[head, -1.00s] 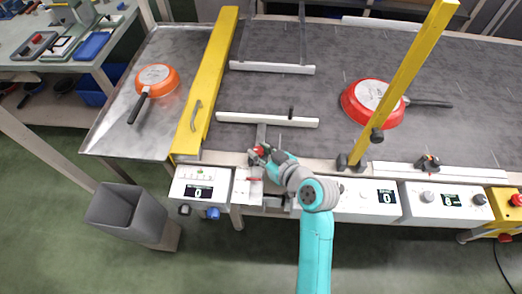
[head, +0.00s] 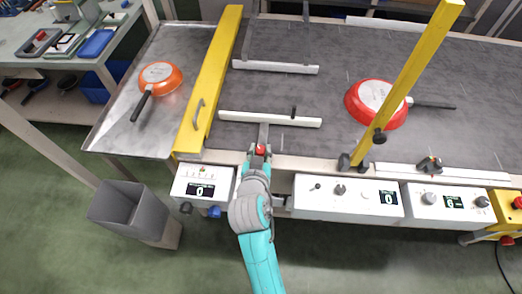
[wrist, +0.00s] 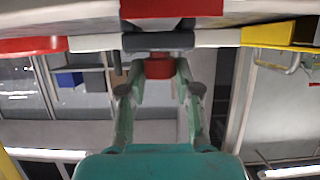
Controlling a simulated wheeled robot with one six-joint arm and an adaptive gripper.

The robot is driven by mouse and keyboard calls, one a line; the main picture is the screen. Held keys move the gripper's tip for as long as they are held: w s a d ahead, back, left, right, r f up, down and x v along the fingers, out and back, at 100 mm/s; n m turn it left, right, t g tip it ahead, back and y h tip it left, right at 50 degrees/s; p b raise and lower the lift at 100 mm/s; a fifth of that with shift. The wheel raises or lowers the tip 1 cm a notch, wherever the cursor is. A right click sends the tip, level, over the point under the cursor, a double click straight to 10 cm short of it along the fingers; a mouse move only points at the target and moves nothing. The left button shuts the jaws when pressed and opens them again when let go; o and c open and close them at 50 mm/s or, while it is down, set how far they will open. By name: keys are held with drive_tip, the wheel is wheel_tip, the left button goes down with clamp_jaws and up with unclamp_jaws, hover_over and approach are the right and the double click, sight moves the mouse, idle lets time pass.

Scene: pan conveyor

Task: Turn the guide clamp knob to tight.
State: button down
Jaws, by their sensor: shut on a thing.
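The guide clamp knob (head: 261,149) is small and red, at the near conveyor edge where a grey bracket (head: 263,132) runs to the white guide rail (head: 270,119). My gripper (head: 259,156) reaches it from the near side. In the wrist view the knob (wrist: 159,68) sits between the two fingers of my gripper (wrist: 160,78), which are shut on it. The fingers and wrist cover part of the knob, and no tight mark can be read.
An orange pan (head: 160,76) lies on the metal table at left, and a red pan (head: 376,104) on the belt. A yellow post (head: 404,75) stands right of the gripper. Control boxes (head: 349,197) flank my arm. A grey bin (head: 130,208) stands on the floor.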

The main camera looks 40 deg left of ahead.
sight(258, 152)
drive_tip(key=shift+s+a+f+m+t+h, duration=0.15)
drive_tip(key=shift+m+t+h, duration=0.25)
drive_tip(key=shift+m+h, duration=0.75)
drive_tip(key=shift+w+a+r+m+t+h, duration=0.1)
drive_tip(key=shift+m+t+h, duration=0.3)
drive_tip(key=shift+m+h, duration=0.75)
drive_tip(key=shift+h, duration=0.3)
drive_tip(key=shift+f, duration=0.1)
drive_tip(key=c, duration=0.8)
unclamp_jaws()
wheel_tip(258, 152, up, 10)
